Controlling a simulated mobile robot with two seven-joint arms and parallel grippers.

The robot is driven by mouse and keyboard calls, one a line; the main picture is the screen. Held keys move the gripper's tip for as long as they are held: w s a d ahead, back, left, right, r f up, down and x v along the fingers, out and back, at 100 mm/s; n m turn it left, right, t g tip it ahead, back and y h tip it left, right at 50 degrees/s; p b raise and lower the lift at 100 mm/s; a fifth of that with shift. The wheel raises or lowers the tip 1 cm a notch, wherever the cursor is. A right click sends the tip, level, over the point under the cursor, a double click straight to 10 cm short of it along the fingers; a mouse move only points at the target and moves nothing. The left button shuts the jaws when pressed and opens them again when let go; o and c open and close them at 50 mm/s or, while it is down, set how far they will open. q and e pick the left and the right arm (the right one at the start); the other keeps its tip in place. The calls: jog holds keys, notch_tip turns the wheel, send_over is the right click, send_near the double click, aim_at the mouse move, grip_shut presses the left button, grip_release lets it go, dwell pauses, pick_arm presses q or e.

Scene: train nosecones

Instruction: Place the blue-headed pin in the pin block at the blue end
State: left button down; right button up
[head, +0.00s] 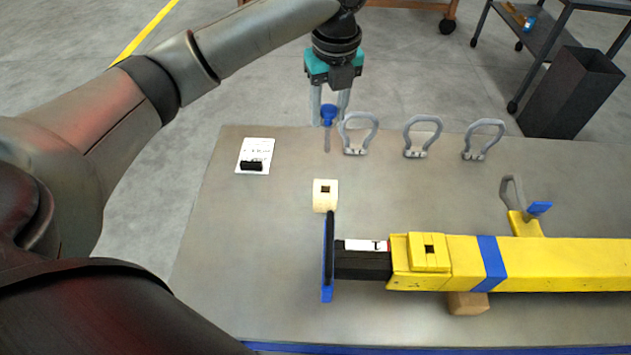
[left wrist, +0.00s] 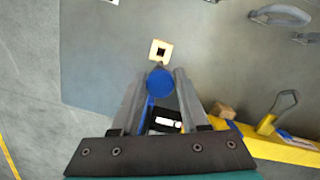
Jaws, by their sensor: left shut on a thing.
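My left gripper (head: 329,108) points down above the table's far edge, shut on the blue-headed pin (head: 328,121). The pin hangs upright, blue head between the fingers and grey shaft below. In the left wrist view the round blue head (left wrist: 160,82) sits between the fingertips. A cream block with a square hole (head: 326,202) stands by the upper end of the blue plate (head: 327,292), nearer than the pin. The cream block also shows just beyond the pin head in the left wrist view (left wrist: 152,50). The hole looks empty. My right gripper is not in view.
Three grey looped clips (head: 358,117) lie along the far edge. A white card (head: 246,151) holds a black piece.

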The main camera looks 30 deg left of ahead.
aim_at(328, 131)
pick_arm(q)
notch_tip(328, 131, down, 18)
jog(key=b, duration=0.3)
jog(key=shift+s+f, duration=0.1)
jog(key=shift+f, duration=0.05)
jog(key=shift+c, duration=2.1)
grip_release()
jog(key=shift+f, duration=0.1)
notch_tip(328, 131, up, 12)
jog(key=d+p, duration=0.1)
jog(key=p, duration=0.1)
jog(key=shift+s, duration=0.45)
jog(key=shift+d, duration=0.1)
